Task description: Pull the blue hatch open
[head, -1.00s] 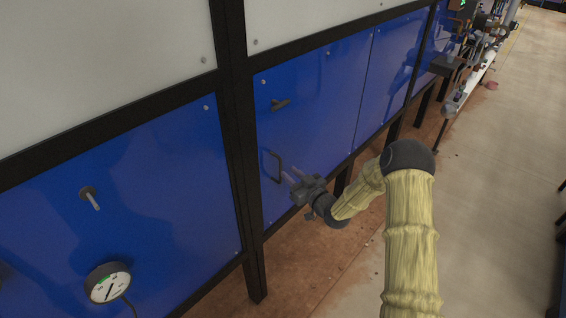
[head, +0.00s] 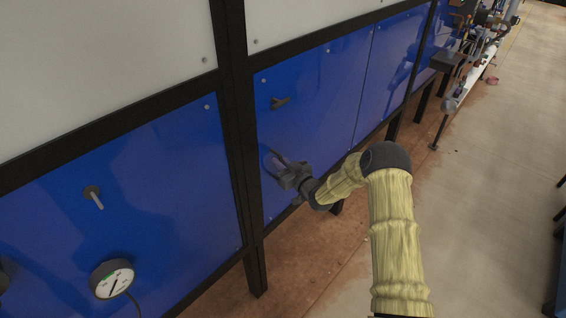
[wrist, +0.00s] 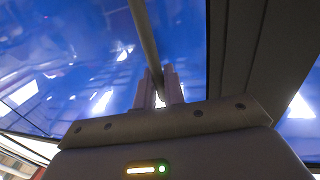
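The blue hatch (head: 312,120) is a flat panel right of the thick black post in the head view, and it appears closed in its frame. Its dark loop handle (head: 271,153) is low on its left side, partly hidden by my gripper (head: 281,168). A dark latch lever (head: 280,102) sits above the handle. In the wrist view, the handle bar (wrist: 148,38) runs down between the two fingers of my gripper (wrist: 158,84). The fingers are close together on either side of the bar and look shut on it. Blue hatch surface (wrist: 85,60) fills the background there.
The black post (head: 238,150) stands just left of the hatch. Left of it, another blue panel (head: 150,190) carries a small lever (head: 94,196) and a round gauge (head: 112,279). A cluttered bench (head: 470,75) stands far right. The floor (head: 480,200) on the right is open.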

